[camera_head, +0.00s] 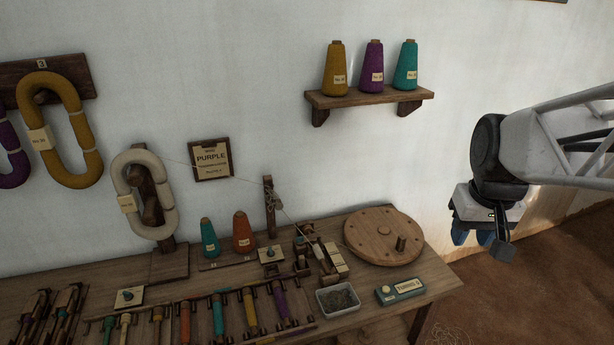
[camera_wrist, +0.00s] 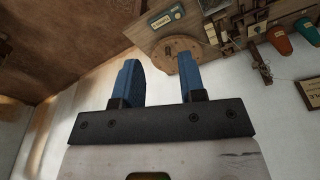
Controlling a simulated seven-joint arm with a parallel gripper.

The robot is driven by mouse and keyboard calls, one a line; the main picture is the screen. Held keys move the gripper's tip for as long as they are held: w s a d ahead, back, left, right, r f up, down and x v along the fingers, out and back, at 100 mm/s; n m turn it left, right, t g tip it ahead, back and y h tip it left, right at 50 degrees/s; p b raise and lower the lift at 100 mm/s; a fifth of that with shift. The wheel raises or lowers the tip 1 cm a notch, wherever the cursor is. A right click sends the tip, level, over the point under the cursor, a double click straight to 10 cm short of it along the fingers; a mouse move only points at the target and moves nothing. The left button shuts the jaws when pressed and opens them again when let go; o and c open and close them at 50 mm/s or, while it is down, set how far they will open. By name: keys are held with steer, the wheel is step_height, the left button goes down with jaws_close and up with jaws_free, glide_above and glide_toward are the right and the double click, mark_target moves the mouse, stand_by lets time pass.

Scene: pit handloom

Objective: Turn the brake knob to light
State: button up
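Two small dark teal knobs on pale square plates are on the bench. One knob (camera_head: 270,254) sits near the winder, below the orange cone; the other knob (camera_head: 127,295) sits at the left, behind the row of bobbins. I cannot read their markings, so I cannot tell which is the brake knob or where it points. My gripper (camera_head: 473,238) hangs in the air right of the bench, well apart from both knobs. In the wrist view its two blue fingers (camera_wrist: 158,62) are spread with nothing between them.
A round wooden wheel with a peg (camera_head: 383,236), a grey tray (camera_head: 338,299) and a teal labelled box (camera_head: 400,291) occupy the bench's right end. A wall shelf (camera_head: 368,96) holds three yarn cones. Clear air lies between my gripper and the bench.

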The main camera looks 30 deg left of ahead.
steer(key=w+a+f+n, duration=0.2)
steer(key=w+a+f, duration=0.15)
steer(key=a, duration=0.75)
steer(key=w+a+f+n+g, duration=0.15)
steer(key=w+a, duration=0.25)
steer(key=a, duration=0.6)
steer(key=w+a+f+n, duration=0.3)
steer(key=a, duration=0.8)
steer(key=s+a+f+n, duration=0.1)
steer(key=a+f, duration=0.2)
steer(key=a, duration=0.4)
steer(key=a+f+n, duration=0.1)
steer(key=a+f, duration=0.2)
steer(key=a, duration=0.4)
steer(key=n, duration=0.8)
glide_above(128, 293)
steer(key=shift+h, duration=0.3)
step_height(128, 293, down, 25)
steer(key=shift+a+f, duration=0.1)
steer(key=shift+f, duration=0.1)
steer(key=shift+f, duration=0.15)
steer(key=shift+f, duration=3.75)
steer(key=shift+c, duration=0.4)
